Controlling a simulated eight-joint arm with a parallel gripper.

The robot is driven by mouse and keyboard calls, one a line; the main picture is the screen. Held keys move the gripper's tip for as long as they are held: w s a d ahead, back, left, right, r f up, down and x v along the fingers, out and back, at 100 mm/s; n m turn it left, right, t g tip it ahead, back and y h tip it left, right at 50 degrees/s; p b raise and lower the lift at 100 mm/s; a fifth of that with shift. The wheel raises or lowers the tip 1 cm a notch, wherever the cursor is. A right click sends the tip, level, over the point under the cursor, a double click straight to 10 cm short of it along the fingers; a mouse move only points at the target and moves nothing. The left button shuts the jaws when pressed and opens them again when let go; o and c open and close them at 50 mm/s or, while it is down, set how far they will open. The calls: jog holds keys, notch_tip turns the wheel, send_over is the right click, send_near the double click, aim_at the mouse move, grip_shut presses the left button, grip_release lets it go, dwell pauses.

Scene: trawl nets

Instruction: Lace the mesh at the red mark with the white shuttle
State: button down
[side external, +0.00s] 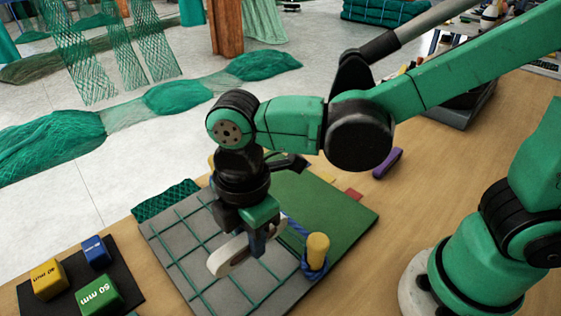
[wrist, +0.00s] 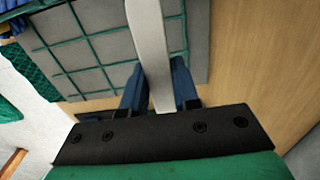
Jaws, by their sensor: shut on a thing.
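My gripper (side external: 258,240) is shut on the white shuttle (side external: 226,262), over the grey board with the green mesh (side external: 183,253). In the wrist view the shuttle (wrist: 150,45) runs lengthwise between the blue fingers of my gripper (wrist: 160,82), with the mesh (wrist: 71,72) beneath and to the left. I cannot tell whether the shuttle touches the mesh. Blue twine (side external: 296,228) runs from near my gripper to a yellow cylinder (side external: 318,247) and loops around its base. I cannot make out a red mark on the mesh; part of the mesh is hidden by my gripper and the shuttle.
Yellow (side external: 48,279), blue (side external: 96,252) and green (side external: 99,295) blocks stand on a black mat at the front left. A purple object (side external: 387,163) and a small red piece (side external: 354,194) lie behind the green mat (side external: 335,207).

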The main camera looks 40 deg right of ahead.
jog(key=shift+r, duration=0.45)
jog(key=d, duration=1.5)
jog(key=shift+d, duration=0.2)
dwell(0.4)
